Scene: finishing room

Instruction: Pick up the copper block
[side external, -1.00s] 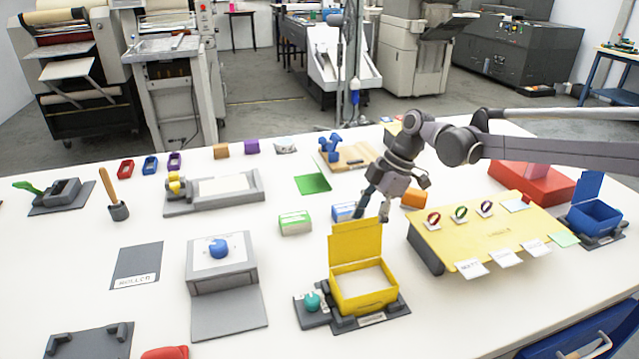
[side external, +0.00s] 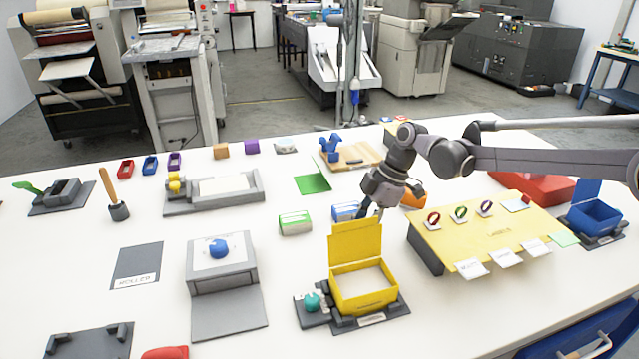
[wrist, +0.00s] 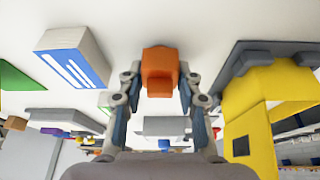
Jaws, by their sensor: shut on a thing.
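The copper block (wrist: 159,68) is orange-brown and sits between my fingertips in the wrist view, one finger on each side. My gripper (wrist: 160,82) is shut on it. In the side view my gripper (side external: 371,211) points down low over the table, right behind the raised lid of the yellow box (side external: 366,301). The lid hides the fingertips and the block there. I cannot tell whether the block touches the table.
A blue-and-white box (side external: 344,211) stands close left of my gripper, and an orange block (side external: 413,197) close right. A green-and-white box (side external: 295,223) is further left. The yellow slanted board (side external: 490,235) with rings is at the right. White table is clear between the stations.

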